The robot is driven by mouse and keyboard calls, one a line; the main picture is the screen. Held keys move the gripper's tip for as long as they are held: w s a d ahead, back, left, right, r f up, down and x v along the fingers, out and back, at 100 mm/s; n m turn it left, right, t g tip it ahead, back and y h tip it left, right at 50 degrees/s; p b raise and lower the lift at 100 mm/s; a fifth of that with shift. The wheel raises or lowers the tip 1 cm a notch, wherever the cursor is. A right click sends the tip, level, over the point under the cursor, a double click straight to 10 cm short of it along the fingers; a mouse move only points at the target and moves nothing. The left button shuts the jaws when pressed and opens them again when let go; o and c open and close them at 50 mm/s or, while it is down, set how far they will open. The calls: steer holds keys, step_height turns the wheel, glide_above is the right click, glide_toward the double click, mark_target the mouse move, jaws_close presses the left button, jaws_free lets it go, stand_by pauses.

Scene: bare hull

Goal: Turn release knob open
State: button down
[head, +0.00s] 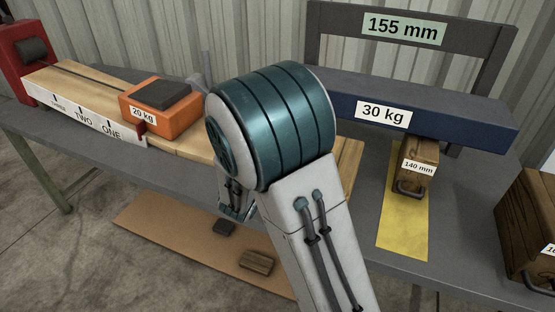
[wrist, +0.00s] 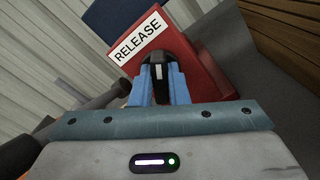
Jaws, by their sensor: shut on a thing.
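The release knob (wrist: 153,57) is dark with a pale stripe and sits on a red box (wrist: 196,62) with a white RELEASE label (wrist: 137,37) in the wrist view. My gripper (wrist: 159,76) is shut on the knob, its two blue fingers on either side of it. The fingers cover part of the knob, so its angle is hard to read. In the head view my arm hides the red box and the knob.
An orange 20 kg block (head: 165,117) rests on wooden planks (head: 84,80) at left. A blue 30 kg beam (head: 440,109) lies at right, above a wooden 140 mm block (head: 419,156). A grey lever (wrist: 88,108) is close left of my fingers.

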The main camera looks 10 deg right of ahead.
steer(key=m+b, duration=0.3)
steer(key=b, duration=0.3)
steer(key=m+b, duration=0.4)
steer(key=b, duration=0.3)
steer(key=f+m+b, duration=0.1)
steer(key=m+b, duration=0.2)
steer(key=b, duration=0.4)
steer(key=shift+s+d+m, duration=0.1)
steer(key=shift+d+m, duration=0.05)
steer(key=shift+m, duration=0.25)
steer(key=shift+r+b, duration=0.2)
steer(key=shift+b, duration=0.3)
steer(key=c, duration=1.4)
jaws_free()
steer(key=p+v, duration=0.3)
steer(key=v, duration=1.1)
